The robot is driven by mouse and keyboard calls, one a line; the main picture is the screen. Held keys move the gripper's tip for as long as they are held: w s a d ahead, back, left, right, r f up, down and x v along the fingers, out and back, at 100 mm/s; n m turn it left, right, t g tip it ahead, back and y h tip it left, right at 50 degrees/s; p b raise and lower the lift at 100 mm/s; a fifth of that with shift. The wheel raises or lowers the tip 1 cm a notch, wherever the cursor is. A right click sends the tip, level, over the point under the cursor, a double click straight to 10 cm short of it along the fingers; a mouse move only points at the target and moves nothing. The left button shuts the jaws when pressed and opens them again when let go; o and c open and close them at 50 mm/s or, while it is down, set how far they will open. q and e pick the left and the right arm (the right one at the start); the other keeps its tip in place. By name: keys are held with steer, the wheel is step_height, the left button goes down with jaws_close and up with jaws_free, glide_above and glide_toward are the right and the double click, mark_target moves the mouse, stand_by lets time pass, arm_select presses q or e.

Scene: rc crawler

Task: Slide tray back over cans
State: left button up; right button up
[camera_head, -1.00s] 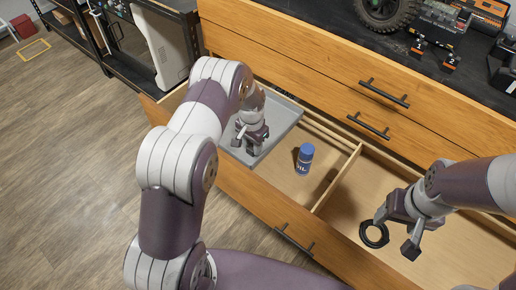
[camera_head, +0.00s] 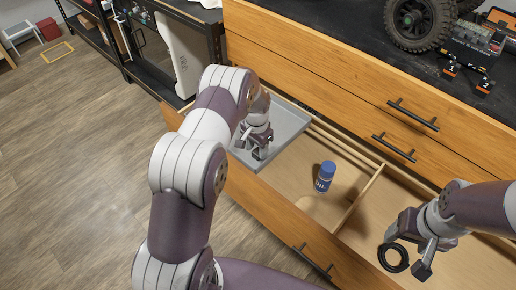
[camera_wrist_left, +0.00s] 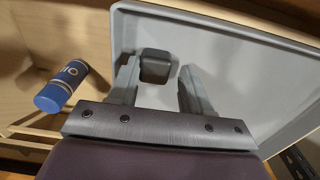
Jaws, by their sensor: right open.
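A shallow grey tray (camera_head: 294,122) sits in the left part of the open drawer; it fills much of the left wrist view (camera_wrist_left: 235,70). My left gripper (camera_head: 252,148) reaches down into the tray. In the left wrist view its two fingers (camera_wrist_left: 160,80) flank a dark block over the tray floor; whether they are closed on anything is unclear. My right gripper (camera_head: 406,258) is open over the drawer's right part.
A black ring (camera_head: 393,257) lies by my right gripper's fingers. A wooden divider (camera_head: 360,199) splits the drawer right of the can. Closed drawers with black handles (camera_head: 413,114) rise behind. A crawler wheel (camera_head: 421,22) and small parts stand on the black worktop.

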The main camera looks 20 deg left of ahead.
arm_select(q)
steer(key=shift+f, duration=0.1)
stand_by(0.3)
step_height(320, 180, up, 13)
steer(key=shift+f, duration=0.15)
stand_by(0.5)
steer(key=s+d+r+n+p, duration=0.1)
steer(key=s+d+r+p, duration=0.1)
steer(key=s+r, duration=0.2)
steer(key=s+d+r+n+t+p, duration=0.1)
steer(key=s+r, duration=0.4)
steer(key=s, duration=0.6)
steer(key=s+d+r+n+p, duration=0.1)
steer(key=s+d+r+p, duration=0.2)
steer(key=s, duration=0.5)
steer(key=shift+d+r+n+p, duration=0.25)
steer(key=shift+r+n+p, duration=0.15)
steer(key=shift+r+p, duration=0.55)
